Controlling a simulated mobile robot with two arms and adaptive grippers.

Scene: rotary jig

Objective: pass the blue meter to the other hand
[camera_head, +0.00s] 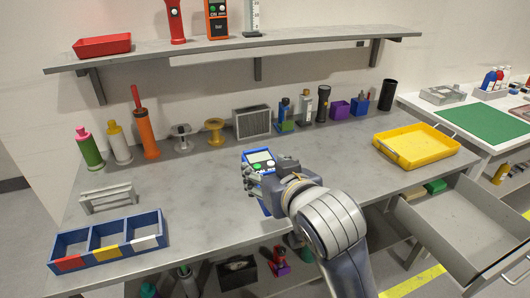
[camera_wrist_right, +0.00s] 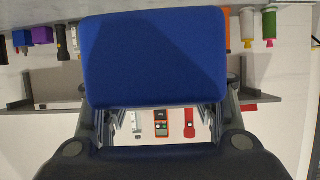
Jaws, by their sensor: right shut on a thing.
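The blue meter (camera_head: 259,157) is in my right gripper (camera_head: 268,175) in the head view, held over the front part of the grey workbench. Its screen and a green button face up toward the head camera, and its lower part is partly hidden by the gripper. In the right wrist view the blue back of the meter (camera_wrist_right: 154,58) fills the upper middle, between the two fingers of the right gripper (camera_wrist_right: 160,112). My left gripper is not in either view.
A blue three-part bin (camera_head: 110,243) and a grey rack (camera_head: 107,198) stand at the bench's left. A yellow tray (camera_head: 447,151) is at the right, above an open drawer (camera_head: 465,225). Bottles, spools and tools line the back. The bench middle is clear.

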